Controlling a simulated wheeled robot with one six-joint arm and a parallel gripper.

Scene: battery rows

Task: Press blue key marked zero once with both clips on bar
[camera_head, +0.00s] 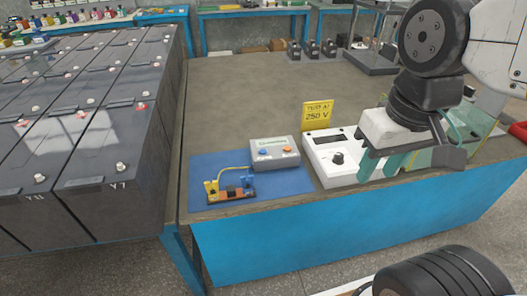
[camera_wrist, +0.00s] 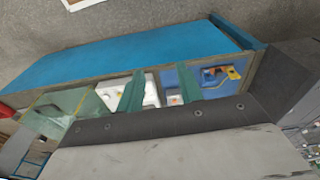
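A grey meter box (camera_head: 275,160) with a greenish display stands on a blue mat (camera_head: 205,172). On its sloped face are a blue key (camera_head: 262,152) and an orange-red key (camera_head: 287,150); their markings are too small to read. In front lies an orange-brown block with a dark bar (camera_head: 231,191). A yellow clip (camera_head: 211,187) stands at its left end and a blue clip (camera_head: 247,182) at its right; exact contact cannot be told. My gripper (camera_head: 381,165), with green fingers apart and empty, hangs right of the box. It also shows in the wrist view (camera_wrist: 161,91).
A white instrument (camera_head: 318,150) with a knob stands between the meter box and my gripper. A yellow sign (camera_head: 318,114) reading "TEST AT 250 V" stands behind it. A clear greenish box is at right. Large batteries (camera_head: 95,175) fill the left. The bench's middle is clear.

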